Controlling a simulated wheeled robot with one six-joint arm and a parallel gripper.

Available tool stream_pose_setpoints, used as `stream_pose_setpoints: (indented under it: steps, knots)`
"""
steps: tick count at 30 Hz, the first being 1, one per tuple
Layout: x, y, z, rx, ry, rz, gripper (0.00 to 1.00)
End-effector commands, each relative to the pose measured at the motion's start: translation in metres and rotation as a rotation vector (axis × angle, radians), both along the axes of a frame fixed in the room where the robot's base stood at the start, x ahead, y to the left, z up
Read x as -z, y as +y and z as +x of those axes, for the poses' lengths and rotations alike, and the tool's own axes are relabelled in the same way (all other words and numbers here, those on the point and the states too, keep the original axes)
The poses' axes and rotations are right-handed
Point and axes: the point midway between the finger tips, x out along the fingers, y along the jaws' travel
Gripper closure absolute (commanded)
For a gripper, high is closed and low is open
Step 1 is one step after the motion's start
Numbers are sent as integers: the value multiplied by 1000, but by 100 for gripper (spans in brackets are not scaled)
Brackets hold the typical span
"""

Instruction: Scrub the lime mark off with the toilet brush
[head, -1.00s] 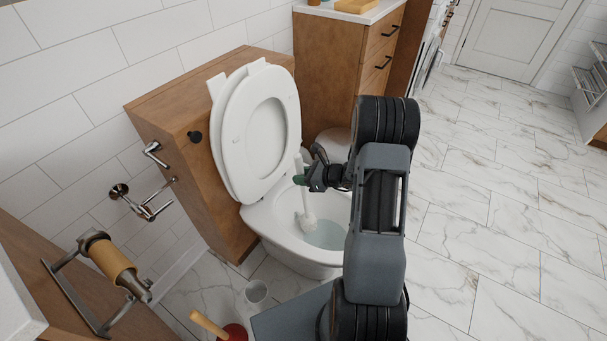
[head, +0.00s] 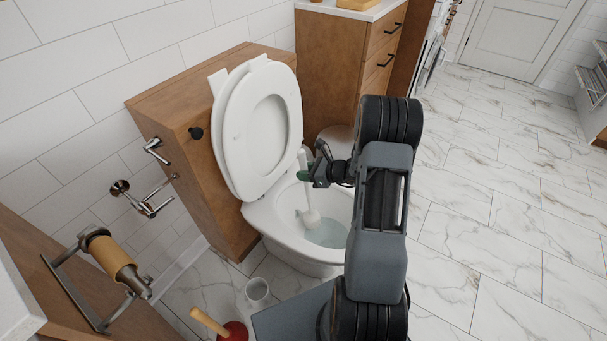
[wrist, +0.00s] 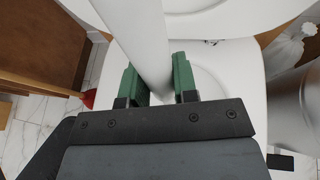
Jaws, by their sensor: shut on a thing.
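My gripper (head: 305,176) is shut on the white handle of the toilet brush (head: 312,217), over the open toilet bowl (head: 258,217). In the wrist view the green fingers of my gripper (wrist: 160,82) stand on either side of the brush handle (wrist: 143,35). The brush is near upright, slightly tilted, with its head low inside the bowl near the water (head: 328,234). I cannot tell whether the head touches the bowl wall. The toilet lid and seat (head: 232,150) are raised. No lime mark can be made out; the brush or bowl rim may hide it.
A white cup-like holder (head: 257,290) and a red plunger (head: 234,332) stand on the floor at the front left. A wooden cabinet (head: 338,75) is behind the toilet. A paper roll holder (head: 112,262) is on the left. The marble floor (head: 500,200) on the right is clear.

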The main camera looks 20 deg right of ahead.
Motion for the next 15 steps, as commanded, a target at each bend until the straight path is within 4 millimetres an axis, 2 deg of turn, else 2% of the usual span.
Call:
stream_pose_setpoints:
  steps: [6, 15]
  knots:
    - [5, -7, 5, 1, -1, 0, 96]
    - [1, -16, 10, 0, -3, -2, 96]
